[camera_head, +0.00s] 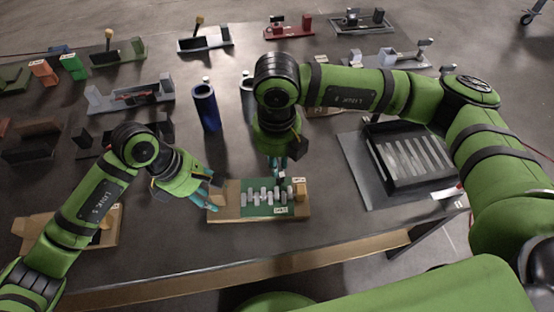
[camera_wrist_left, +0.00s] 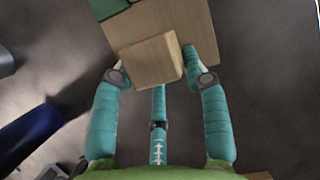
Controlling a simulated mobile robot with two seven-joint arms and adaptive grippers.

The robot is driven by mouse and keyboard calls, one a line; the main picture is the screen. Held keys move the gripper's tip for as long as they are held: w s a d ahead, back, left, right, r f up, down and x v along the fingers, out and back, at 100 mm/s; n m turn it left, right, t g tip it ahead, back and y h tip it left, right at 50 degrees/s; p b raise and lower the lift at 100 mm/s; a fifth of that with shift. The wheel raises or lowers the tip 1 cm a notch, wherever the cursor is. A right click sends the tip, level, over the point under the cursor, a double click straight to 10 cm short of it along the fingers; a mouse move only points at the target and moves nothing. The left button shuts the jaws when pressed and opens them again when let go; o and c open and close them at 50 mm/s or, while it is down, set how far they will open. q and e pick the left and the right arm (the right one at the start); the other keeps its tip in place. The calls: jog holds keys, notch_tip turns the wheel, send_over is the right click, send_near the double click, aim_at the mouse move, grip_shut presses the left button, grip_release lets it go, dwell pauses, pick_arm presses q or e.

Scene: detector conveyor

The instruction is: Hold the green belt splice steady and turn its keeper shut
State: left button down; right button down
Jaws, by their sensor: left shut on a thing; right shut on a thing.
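The green belt splice (camera_head: 262,210) lies on a wooden base (camera_head: 230,213) near the table's front edge, with a row of grey metal pieces across it. My left gripper (camera_head: 213,199) is at the base's left end. In the left wrist view its fingers (camera_wrist_left: 158,68) are shut on a wooden block (camera_wrist_left: 145,62) of that base. My right gripper (camera_head: 278,178) points down over the back of the splice, right of its middle. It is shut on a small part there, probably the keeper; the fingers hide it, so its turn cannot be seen.
A blue cylinder (camera_head: 206,108) stands behind the splice. A dark slotted tray (camera_head: 410,155) on a grey plate is to the right. Several other fixtures fill the back and left of the table. The table's front edge (camera_head: 250,270) is close.

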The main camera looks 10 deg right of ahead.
pick_arm(q)
jog(key=shift+s+a+f, duration=0.1)
jog(key=shift+a+f, duration=0.1)
jog(key=shift+f, duration=0.15)
pick_arm(e)
jog(key=shift+w+d+m, duration=0.1)
jog(key=shift+d+m, duration=0.05)
jog(key=shift+m, duration=0.95)
jog(key=c, duration=1.2)
grip_release()
notch_tip(320, 180, up, 12)
jog(key=shift+r, duration=0.1)
